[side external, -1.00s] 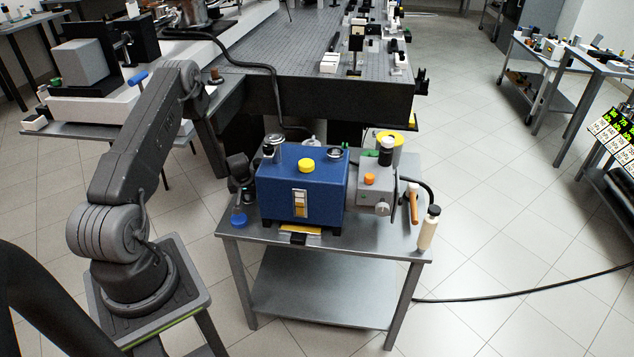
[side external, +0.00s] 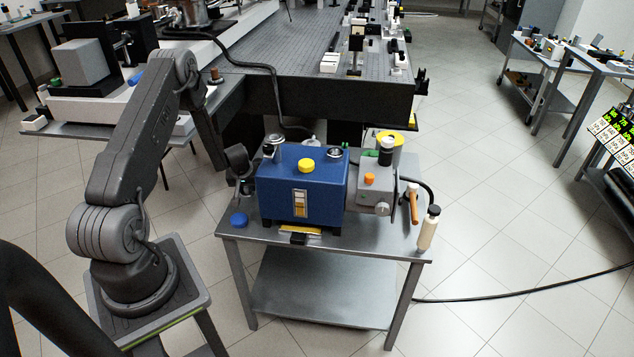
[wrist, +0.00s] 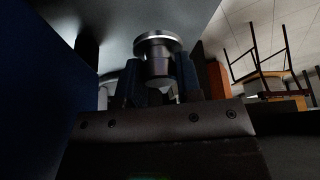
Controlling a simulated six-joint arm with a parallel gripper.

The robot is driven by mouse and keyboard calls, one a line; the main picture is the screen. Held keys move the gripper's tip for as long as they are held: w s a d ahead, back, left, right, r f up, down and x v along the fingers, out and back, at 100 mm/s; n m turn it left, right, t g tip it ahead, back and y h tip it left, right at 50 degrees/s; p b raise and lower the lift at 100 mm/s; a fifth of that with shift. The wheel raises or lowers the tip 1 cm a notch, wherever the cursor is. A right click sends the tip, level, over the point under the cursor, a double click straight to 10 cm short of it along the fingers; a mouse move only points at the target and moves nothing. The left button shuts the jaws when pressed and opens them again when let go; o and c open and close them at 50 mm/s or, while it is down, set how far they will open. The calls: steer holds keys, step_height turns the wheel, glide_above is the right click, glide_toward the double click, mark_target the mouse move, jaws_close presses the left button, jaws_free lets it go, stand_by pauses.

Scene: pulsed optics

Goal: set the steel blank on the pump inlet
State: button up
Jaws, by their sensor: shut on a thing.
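In the wrist view my gripper (wrist: 159,84) is shut on the steel blank (wrist: 158,42), a shiny round disc on a narrower stem held between the two fingers. In the side view my gripper (side external: 247,188) is beside the left end of the blue pump (side external: 277,200); the blank cannot be made out there. The pump stands on a small steel table. Its top carries a metal port (side external: 276,138) at the left, a yellow cap (side external: 306,165) and a low round metal fitting (side external: 335,153) at the right. I cannot tell which is the inlet.
A blue cap (side external: 239,220) lies on the steel table (side external: 350,247) at its left front. A grey unit with an orange knob (side external: 369,178) adjoins the pump's right. A pale bottle (side external: 429,229) is at the right edge. The optical bench (side external: 300,82) stands behind.

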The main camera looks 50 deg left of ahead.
steer(key=shift+r, duration=2.55)
steer(key=shift+w+a+r+m, duration=0.15)
steer(key=shift+w+r+m, duration=0.2)
steer(key=shift+m, duration=0.05)
steer(key=w+r+m+t+h, duration=0.1)
steer(key=w+r+m+h, duration=0.2)
steer(key=r+m, duration=0.4)
steer(key=w+r+m+t+h, duration=0.1)
steer(key=w+r+m+h, duration=0.15)
steer(key=r+m, duration=0.5)
steer(key=d+r+m+g+h, duration=0.2)
steer(key=d+r+m, duration=0.6)
steer(key=d+r, duration=0.3)
steer(key=shift+r+m, duration=0.35)
steer(key=shift+r, duration=0.2)
steer(key=shift+s, duration=0.1)
